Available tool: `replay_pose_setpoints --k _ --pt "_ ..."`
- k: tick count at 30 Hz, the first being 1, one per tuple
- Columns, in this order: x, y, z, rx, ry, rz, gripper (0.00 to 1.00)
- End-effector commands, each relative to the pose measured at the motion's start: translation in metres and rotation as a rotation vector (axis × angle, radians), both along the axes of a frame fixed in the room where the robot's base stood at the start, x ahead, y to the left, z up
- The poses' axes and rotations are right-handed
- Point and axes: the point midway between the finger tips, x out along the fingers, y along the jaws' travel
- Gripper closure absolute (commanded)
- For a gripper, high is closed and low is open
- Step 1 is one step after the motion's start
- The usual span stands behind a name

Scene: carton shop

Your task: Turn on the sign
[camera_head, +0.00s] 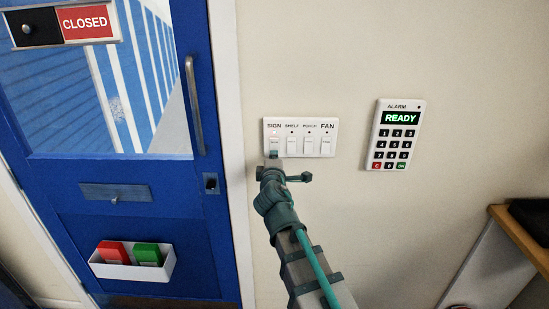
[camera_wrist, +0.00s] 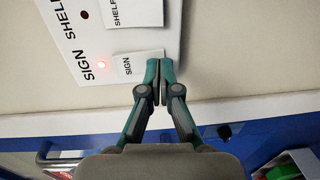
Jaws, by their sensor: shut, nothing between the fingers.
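The white switch panel (camera_head: 300,151) on the wall has switches labelled SIGN, SHELF, PORCH and FAN. The SIGN switch (camera_head: 274,143) is leftmost; it also shows in the wrist view (camera_wrist: 127,67). The small light above it glows reddish in the wrist view (camera_wrist: 101,65), while the SHELF light (camera_wrist: 85,15) is dark. My gripper (camera_head: 273,154) is shut and empty, its tips at the lower end of the SIGN switch. In the wrist view, its fingertips (camera_wrist: 155,64) meet beside that switch. I cannot tell whether they touch it.
An alarm keypad (camera_head: 396,137) showing READY is on the wall to the right. A blue door (camera_head: 185,240) with a CLOSED sign (camera_head: 85,23), a handle (camera_head: 194,105) and a white bin (camera_head: 132,269) is left. A wooden shelf edge (camera_head: 520,240) is at right.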

Motion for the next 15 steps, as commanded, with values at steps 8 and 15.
replay_pose_setpoints --k 8,15 --pt "-0.047 -0.009 -0.012 0.001 -0.001 -0.003 1.0" --pt "-0.08 -0.01 -0.018 0.002 -0.003 -0.006 1.0"
